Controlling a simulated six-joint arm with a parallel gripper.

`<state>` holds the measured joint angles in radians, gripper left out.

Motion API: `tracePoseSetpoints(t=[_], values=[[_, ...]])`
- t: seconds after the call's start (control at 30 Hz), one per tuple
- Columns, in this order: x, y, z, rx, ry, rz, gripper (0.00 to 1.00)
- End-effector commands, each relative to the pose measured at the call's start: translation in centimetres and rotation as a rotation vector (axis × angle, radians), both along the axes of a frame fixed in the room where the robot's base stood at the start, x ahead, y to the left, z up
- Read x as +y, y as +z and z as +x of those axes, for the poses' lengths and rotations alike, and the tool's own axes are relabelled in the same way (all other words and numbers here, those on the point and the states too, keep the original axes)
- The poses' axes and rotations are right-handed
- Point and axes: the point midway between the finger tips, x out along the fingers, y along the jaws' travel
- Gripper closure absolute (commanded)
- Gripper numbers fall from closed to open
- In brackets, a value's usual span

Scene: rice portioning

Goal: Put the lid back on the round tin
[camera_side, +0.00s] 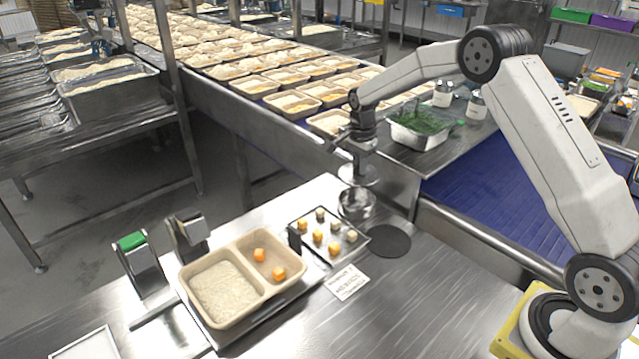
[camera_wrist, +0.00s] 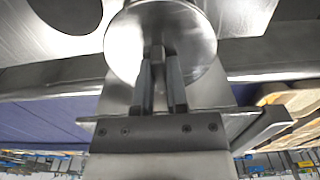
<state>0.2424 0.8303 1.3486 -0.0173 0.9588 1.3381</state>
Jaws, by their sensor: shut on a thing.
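The round tin (camera_side: 357,205) is a small metal vessel standing on the steel table by its far edge, beside the small tray. Its lid (camera_side: 358,177) is a flat metal disc just above the tin's mouth, looking roughly level, with a small gap visible below it. My gripper (camera_side: 358,157) is above the tin, pointing down, shut on the lid's knob. In the wrist view the lid (camera_wrist: 150,32) spreads out beyond the closed fingers (camera_wrist: 160,62). There it covers most or all of the tin, so exact centring cannot be told.
A dark round mat (camera_side: 389,241) lies right of the tin. A small tray (camera_side: 307,217) of several cubes is in front-left. A two-compartment tray (camera_side: 187,292) holds rice and orange cubes. A conveyor (camera_side: 470,195) and a pan of greens (camera_side: 393,133) are behind. The right table front is clear.

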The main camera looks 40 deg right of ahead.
Motion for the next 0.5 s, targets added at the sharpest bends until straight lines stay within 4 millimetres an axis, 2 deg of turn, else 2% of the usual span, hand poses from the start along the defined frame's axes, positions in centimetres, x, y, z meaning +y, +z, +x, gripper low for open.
tracePoseSetpoints(t=[0.27, 0.5], values=[[0.0, -0.2, 0.0, 0.001, 0.0, 0.0, 1.0], [0.0, -1.1, 0.0, 0.001, 0.0, 0.0, 1.0]])
